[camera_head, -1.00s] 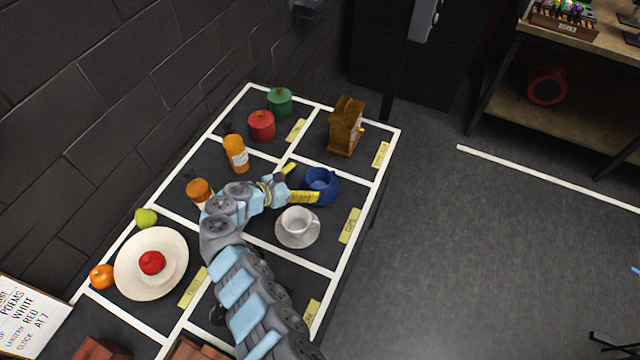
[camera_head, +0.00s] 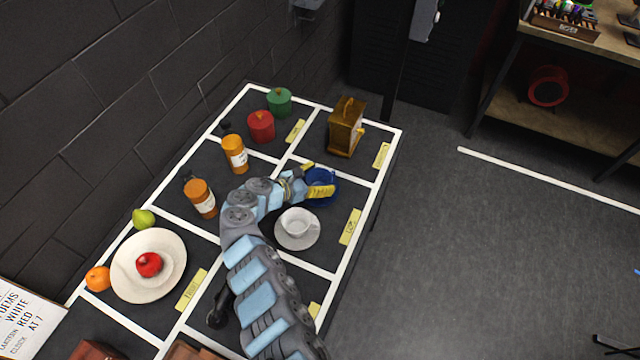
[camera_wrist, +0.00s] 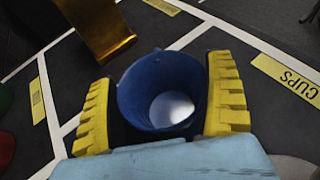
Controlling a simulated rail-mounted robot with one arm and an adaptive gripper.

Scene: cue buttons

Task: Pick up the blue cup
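The blue cup (camera_head: 322,188) stands upright in a marked section of the black table. In the wrist view the blue cup (camera_wrist: 162,92) lies between the two yellow-padded fingers, and I look down into its round opening. My gripper (camera_head: 314,179) is at the cup, with one finger on each side. In the wrist view my gripper (camera_wrist: 165,100) is open around the cup. The right finger is very close to the cup wall; I cannot tell whether either finger touches it. My gripper hides part of the cup in the head view.
A white cup on a saucer (camera_head: 298,242) stands just below the blue cup. A brown wooden clock or lantern (camera_head: 346,126) stands above it. Two orange bottles, red and green canisters, and a plate with fruit are to the left. Open floor lies right of the table.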

